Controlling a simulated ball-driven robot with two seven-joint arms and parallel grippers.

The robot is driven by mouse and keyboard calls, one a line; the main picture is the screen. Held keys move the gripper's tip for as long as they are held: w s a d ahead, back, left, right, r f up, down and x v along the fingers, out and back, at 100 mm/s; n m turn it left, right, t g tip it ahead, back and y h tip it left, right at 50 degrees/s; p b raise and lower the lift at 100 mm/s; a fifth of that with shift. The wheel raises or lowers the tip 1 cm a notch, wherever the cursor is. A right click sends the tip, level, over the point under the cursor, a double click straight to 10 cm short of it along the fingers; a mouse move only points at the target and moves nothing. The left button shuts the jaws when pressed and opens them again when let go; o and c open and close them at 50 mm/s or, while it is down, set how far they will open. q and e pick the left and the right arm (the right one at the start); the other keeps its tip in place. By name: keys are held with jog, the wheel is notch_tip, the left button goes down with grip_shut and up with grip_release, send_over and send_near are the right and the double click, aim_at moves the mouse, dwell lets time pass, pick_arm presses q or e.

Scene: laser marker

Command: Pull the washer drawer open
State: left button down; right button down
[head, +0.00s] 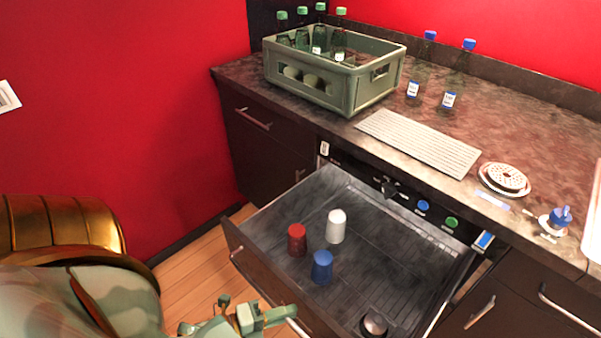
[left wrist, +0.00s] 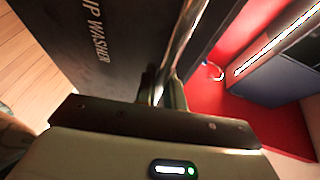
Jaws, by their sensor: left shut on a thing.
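The washer drawer (head: 262,215) stands pulled out from under the counter, and its inside shows. A red cup (head: 297,240), a white cup (head: 336,226), a blue cup (head: 321,267) and a dark metal one (head: 374,324) stand in it. My left gripper (head: 268,316) is at the drawer's front, shut on the bar handle. In the left wrist view the handle (left wrist: 180,45) runs between the fingers (left wrist: 168,92), beside the dark drawer front (left wrist: 85,35) with washer lettering. My right gripper is not in view.
A green crate of bottles (head: 355,95), a white ridged mat (head: 420,143), a round white strainer (head: 505,178) and blue-capped bottles (head: 448,99) stand on the counter. Closed cabinets flank the drawer. Wooden floor (head: 190,270) is free at the left.

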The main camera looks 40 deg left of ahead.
pick_arm(q)
jog(key=shift+s, duration=1.2)
jog(key=c, duration=1.5)
grip_release()
jog(key=p+v, duration=0.1)
jog(key=v, duration=1.5)
jog(key=shift+s+r, duration=0.1)
jog(key=shift+r, duration=0.05)
